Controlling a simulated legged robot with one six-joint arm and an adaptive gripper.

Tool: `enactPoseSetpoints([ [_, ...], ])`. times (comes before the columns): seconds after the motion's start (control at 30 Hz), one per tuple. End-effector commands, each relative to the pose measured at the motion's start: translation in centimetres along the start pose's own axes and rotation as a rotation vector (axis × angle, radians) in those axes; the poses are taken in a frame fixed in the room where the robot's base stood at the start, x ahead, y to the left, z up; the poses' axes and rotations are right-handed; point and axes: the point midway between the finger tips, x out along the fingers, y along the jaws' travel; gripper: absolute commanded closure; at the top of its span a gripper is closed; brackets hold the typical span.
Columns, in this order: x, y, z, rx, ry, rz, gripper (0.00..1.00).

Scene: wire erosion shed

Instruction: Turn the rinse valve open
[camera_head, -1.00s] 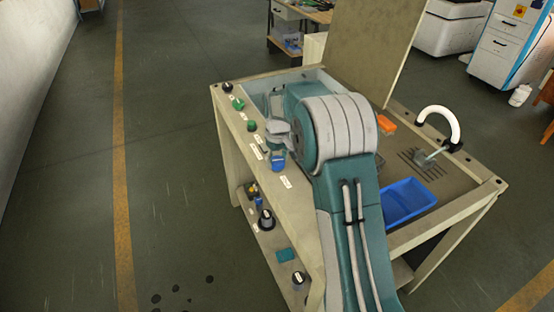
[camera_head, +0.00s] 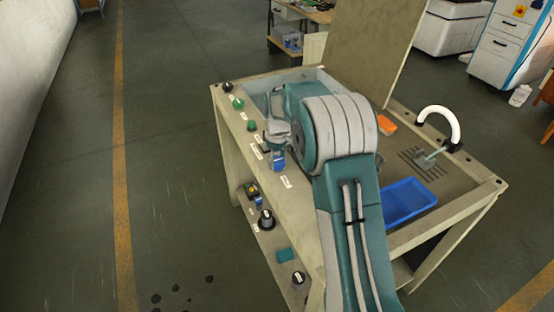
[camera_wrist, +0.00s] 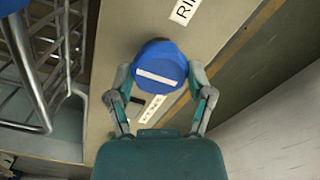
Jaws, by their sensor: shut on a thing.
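The rinse valve is a round blue knob (camera_wrist: 160,66) with a white bar across its face, mounted on the beige panel beside a label starting "RI" (camera_wrist: 186,10). In the head view the blue knob (camera_head: 278,161) shows on the bench's front edge, below my wrist. My gripper (camera_wrist: 160,84) is shut on the knob, with one finger on each side of it. In the head view my gripper (camera_head: 275,148) is small and partly hidden by my arm.
Green knobs (camera_head: 252,126) and a black knob (camera_head: 227,87) line the same edge. A blue bin (camera_head: 408,198), an orange block (camera_head: 387,123) and a white curved spout (camera_head: 440,112) are on the bench. A lower shelf carries more knobs (camera_head: 267,220). Floor at left is clear.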

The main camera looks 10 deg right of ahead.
Motion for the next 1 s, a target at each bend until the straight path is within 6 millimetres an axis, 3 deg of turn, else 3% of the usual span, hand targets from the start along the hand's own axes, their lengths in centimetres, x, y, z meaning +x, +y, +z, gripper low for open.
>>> enactPoseSetpoints([
  [0.03, 0.2, -0.1, 0.0, -0.001, -0.002, -0.002, 0.8],
  [0.07, 0.2, -0.1, 0.0, -0.001, -0.002, -0.002, 0.28],
  [0.1, 0.2, -0.1, 0.0, -0.001, -0.002, -0.002, 0.1],
  [0.13, 0.2, -0.1, 0.0, -0.001, -0.002, -0.002, 0.0],
  [0.67, -0.8, 0.0, 0.0, 0.001, 0.002, 0.002, 0.0],
  [1.0, -7.3, 0.0, -0.1, 0.0, 0.003, 0.003, 0.0],
])
